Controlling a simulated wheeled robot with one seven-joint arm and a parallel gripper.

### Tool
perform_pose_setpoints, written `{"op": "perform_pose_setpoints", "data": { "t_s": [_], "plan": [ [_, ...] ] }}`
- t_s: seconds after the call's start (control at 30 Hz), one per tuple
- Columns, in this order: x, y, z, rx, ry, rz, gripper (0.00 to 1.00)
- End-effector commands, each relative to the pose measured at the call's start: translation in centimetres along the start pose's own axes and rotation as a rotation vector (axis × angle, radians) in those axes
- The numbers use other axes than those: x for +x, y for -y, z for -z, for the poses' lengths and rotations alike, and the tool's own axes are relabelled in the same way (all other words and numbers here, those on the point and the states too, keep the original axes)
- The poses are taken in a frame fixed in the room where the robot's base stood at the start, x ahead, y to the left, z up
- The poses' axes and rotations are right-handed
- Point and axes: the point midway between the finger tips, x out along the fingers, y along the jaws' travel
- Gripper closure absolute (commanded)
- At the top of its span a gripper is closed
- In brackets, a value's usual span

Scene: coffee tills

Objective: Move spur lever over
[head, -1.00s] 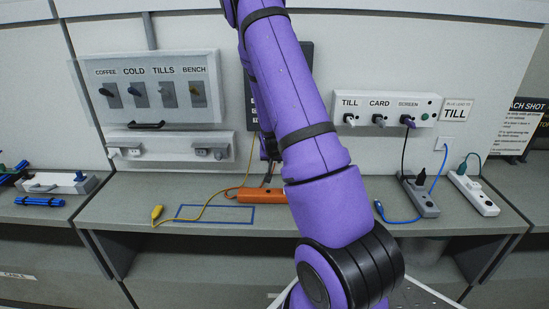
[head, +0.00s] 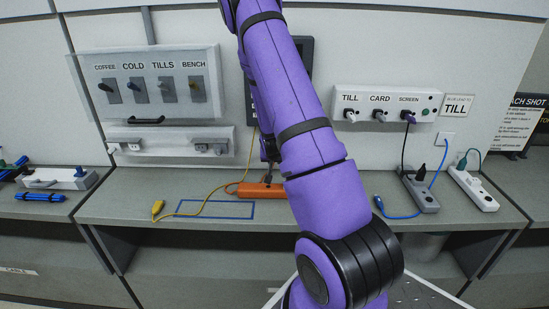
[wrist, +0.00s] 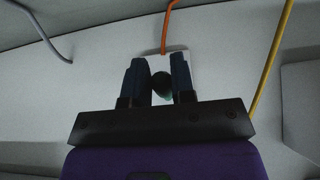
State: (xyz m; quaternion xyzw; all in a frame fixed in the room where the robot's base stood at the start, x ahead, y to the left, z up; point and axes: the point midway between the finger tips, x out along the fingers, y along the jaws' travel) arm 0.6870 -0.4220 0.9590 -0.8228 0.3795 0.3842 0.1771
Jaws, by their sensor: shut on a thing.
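In the wrist view my gripper (wrist: 158,64) has its two dark fingers on either side of a dark, rounded lever knob (wrist: 162,87), and is shut on it. The lever stands out from a small white wall plate (wrist: 171,57), partly hidden by the fingers. An orange cord (wrist: 165,30) joins this plate. In the head view my purple arm hides most of the gripper and lever, close to the wall above the bench. Which way the lever is turned cannot be told.
An orange power strip (head: 262,190) lies on the bench below. A yellow lead (head: 193,213) runs near the wall plate and also shows in the wrist view (wrist: 273,62). A lever panel (head: 150,83) hangs left, a socket box (head: 380,107) right.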

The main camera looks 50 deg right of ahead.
Motion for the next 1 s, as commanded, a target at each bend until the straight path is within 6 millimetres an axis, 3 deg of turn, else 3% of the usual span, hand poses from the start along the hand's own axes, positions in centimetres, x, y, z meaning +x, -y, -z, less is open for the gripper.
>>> {"op": "perform_pose_setpoints", "data": {
  "t_s": [0.83, 0.87, 0.9, 1.0],
  "plan": [
    [1.3, 0.0, -0.3, 0.000, 0.000, 0.000, 0.90],
    [1.3, 0.0, -0.2, 0.000, 0.000, 0.000, 0.75],
    [1.3, 0.0, -0.2, 0.000, 0.000, 0.000, 0.65],
    [1.3, 0.0, -0.2, 0.000, 0.000, 0.000, 0.47]
  ]
}}
